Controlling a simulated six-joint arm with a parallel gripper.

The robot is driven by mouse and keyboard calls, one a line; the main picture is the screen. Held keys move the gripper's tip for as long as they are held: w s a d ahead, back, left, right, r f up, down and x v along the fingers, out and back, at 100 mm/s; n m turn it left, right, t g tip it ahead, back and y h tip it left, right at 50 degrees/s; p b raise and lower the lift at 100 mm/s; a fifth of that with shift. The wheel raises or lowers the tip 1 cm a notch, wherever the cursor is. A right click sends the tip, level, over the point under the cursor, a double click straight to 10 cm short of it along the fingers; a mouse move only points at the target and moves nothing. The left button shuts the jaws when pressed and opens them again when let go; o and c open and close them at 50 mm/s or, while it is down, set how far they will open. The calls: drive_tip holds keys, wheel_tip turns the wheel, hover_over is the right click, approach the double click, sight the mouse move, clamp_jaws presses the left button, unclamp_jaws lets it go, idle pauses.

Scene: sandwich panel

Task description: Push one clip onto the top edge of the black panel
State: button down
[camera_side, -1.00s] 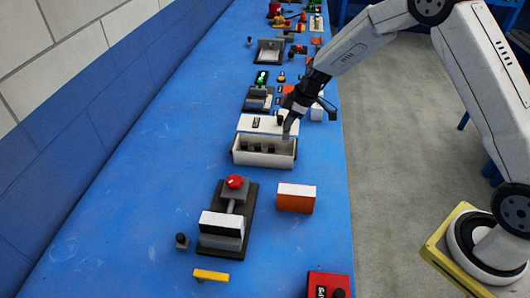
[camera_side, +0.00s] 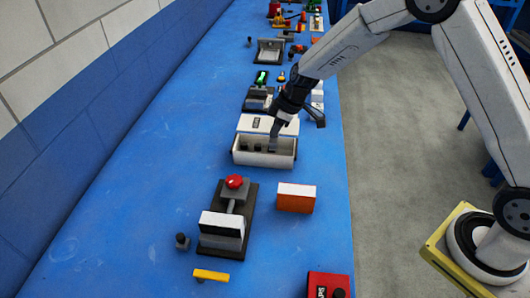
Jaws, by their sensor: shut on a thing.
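A white open box (camera_side: 265,161) stands on the blue table and holds small dark clips (camera_side: 251,148). My gripper (camera_side: 273,146) reaches down into the right part of this box and is shut on a clip, which is mostly hidden by the fingers. Nearer the camera, the black panel (camera_side: 222,231) shows as a dark band between a white layer and a grey layer in a dark fixture (camera_side: 248,207). The fixture has a red knob (camera_side: 234,181) at its back. My gripper is well behind the panel and apart from it.
An orange and white block (camera_side: 295,198) stands right of the fixture. A small dark post (camera_side: 182,241), a yellow bar (camera_side: 211,275) and a red box (camera_side: 328,285) are nearer the front. The box's white lid (camera_side: 255,122) lies behind it. The table's left side is clear.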

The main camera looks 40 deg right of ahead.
drive_tip(key=s+a+r, duration=0.2)
drive_tip(key=s+a, duration=0.3)
drive_tip(key=a, duration=0.7)
drive_tip(key=r, duration=0.2)
hover_over(227, 220)
drive_tip(key=s+d, duration=0.1)
drive_tip(key=shift+s+d, duration=0.1)
drive_tip(key=shift+s, duration=0.05)
drive_tip(key=shift+f, duration=0.25)
drive_tip(key=shift+f, duration=2.25)
drive_tip(key=shift+f, duration=1.6)
idle(0.5)
drive_tip(key=shift+c, duration=0.9)
unclamp_jaws()
drive_tip(key=shift+r, duration=0.2)
